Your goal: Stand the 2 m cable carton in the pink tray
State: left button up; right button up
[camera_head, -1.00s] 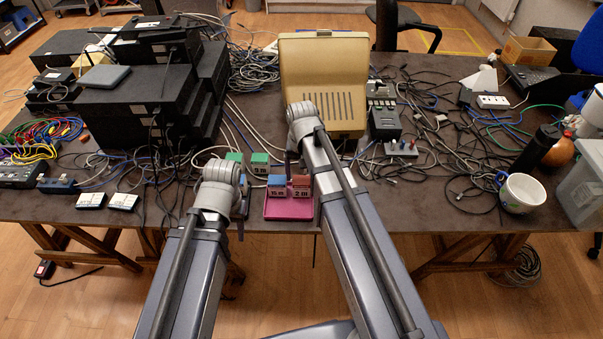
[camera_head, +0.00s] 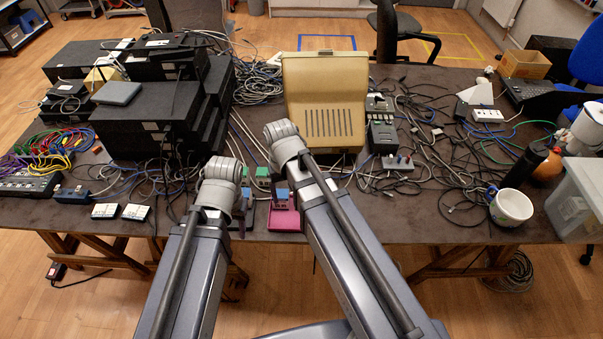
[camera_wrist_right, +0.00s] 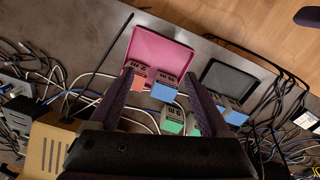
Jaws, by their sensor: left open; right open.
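The pink tray (camera_head: 286,218) lies near the table's front edge and also shows in the right wrist view (camera_wrist_right: 165,52). An orange carton (camera_wrist_right: 138,75) and a blue carton (camera_wrist_right: 165,88) stand side by side at its rear edge; the blue one shows in the head view (camera_head: 281,193). I cannot read the lengths now. My right gripper (camera_wrist_right: 158,73) is open and empty, its fingers either side of these two cartons in the wrist view. Green cartons (camera_wrist_right: 172,120) stand behind them. My left gripper is mostly hidden behind its wrist (camera_head: 218,195), left of the tray; it is open.
A dark tray (camera_wrist_right: 224,75) with another blue carton (camera_wrist_right: 236,113) lies beside the pink one. A beige device (camera_head: 325,100) stands behind. Black boxes (camera_head: 145,115) are stacked at left. Loose cables cover the right, near a white mug (camera_head: 511,207).

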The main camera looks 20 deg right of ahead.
jog(key=s+a+n, duration=0.3)
jog(key=s+a, duration=0.1)
jog(key=s, duration=0.4)
jog(key=shift+a+n+h, duration=0.25)
jog(key=shift+n+h, duration=0.05)
jog(key=shift+n, duration=0.1)
